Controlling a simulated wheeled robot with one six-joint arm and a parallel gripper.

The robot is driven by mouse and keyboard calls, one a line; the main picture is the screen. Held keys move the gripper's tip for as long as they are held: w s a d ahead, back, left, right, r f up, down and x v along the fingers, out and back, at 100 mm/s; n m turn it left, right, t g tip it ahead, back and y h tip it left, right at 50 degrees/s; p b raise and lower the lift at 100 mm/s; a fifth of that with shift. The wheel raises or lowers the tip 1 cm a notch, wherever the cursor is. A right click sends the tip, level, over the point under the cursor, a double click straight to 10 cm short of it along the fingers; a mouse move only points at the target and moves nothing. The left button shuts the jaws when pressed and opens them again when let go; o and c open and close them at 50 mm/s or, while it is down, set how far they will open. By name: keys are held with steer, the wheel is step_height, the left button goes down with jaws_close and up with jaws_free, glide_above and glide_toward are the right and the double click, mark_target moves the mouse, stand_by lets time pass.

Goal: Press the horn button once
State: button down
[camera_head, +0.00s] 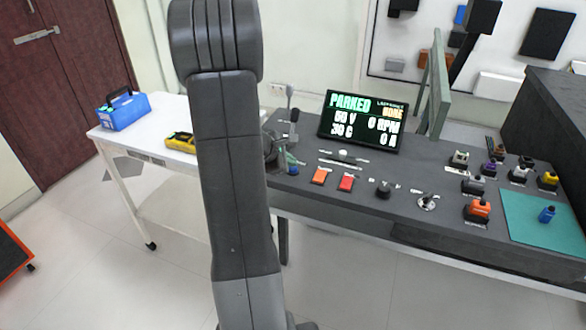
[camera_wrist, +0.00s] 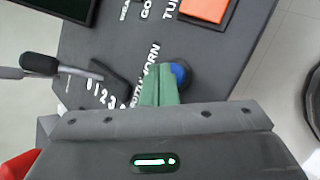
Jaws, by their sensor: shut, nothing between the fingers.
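The horn button is a blue cap (camera_wrist: 180,75) in a dark round collar, beside the word HORN on the dark panel in the wrist view. My gripper (camera_wrist: 163,72) has green fingers that are together with nothing between them. Its fingertips overlap the left edge of the blue cap in the picture and hide part of it. I cannot tell whether they touch it or hover above it. In the head view my gripper (camera_head: 290,158) is small and partly hidden behind my arm, at the left end of the dark bench.
A black-knobbed lever (camera_wrist: 40,64) and a numbered dial plate stand left of the fingers. An orange switch (camera_wrist: 205,8) lies beyond the button. In the head view a display (camera_head: 363,120) reads PARKED, and several controls spread across the bench to the right.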

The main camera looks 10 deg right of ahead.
mark_target(290, 169)
steer(key=shift+f+b, duration=0.45)
steer(key=shift+b, duration=0.05)
stand_by(0.3)
steer(key=shift+r, duration=0.1)
steer(key=shift+r+p, duration=0.55)
steer(key=shift+r, duration=0.2)
steer(key=shift+r+p, duration=1.85)
steer(key=shift+r, duration=0.65)
